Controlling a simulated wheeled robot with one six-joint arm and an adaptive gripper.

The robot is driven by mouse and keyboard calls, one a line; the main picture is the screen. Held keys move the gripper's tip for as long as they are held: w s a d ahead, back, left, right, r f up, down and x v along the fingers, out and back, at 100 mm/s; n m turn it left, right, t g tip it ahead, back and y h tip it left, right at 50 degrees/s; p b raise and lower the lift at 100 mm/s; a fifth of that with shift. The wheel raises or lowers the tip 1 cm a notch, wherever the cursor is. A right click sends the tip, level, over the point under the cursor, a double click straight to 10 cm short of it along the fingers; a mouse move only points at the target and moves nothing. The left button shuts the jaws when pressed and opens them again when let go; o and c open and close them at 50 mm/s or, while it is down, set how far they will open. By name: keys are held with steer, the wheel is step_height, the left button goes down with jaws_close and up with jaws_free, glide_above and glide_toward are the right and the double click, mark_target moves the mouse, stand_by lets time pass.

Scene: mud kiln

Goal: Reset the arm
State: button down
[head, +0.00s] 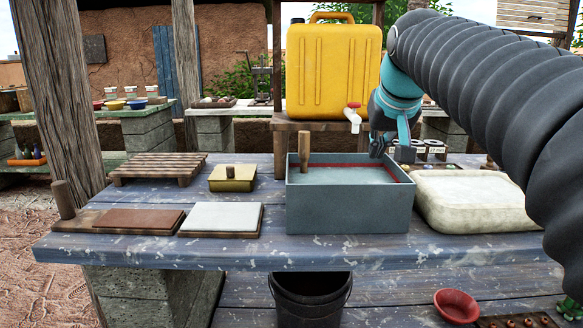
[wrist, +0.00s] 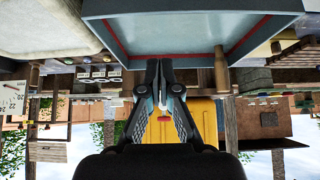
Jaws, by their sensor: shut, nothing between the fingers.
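My arm reaches in from the right in the head view, bent down at a teal wrist. My gripper (head: 378,152) points downward above the back right part of a grey rectangular basin (head: 345,212). It is shut and empty. In the wrist view, which is upside down, my gripper (wrist: 159,64) shows with its fingertips together near the basin (wrist: 170,28). The basin has a red line inside its walls, and a wooden handle (head: 304,150) stands up at its back left.
A yellow jerrycan (head: 333,75) with a tap stands behind the basin. A pale slab (head: 472,203) lies to the right. A white tile (head: 221,217), a brown tile (head: 138,219), a slatted rack (head: 158,170) and a brass block (head: 232,180) lie left. A black bucket (head: 311,300) stands below.

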steer(key=shift+g, duration=0.8)
steer(key=s+f, duration=0.3)
steer(key=f, duration=0.2)
steer(key=s+f, duration=0.4)
steer(key=f, duration=0.1)
steer(key=s+f, duration=0.4)
steer(key=f, duration=0.2)
steer(key=s+f, duration=1.1)
steer(key=s, duration=0.2)
steer(key=shift+s, duration=0.25)
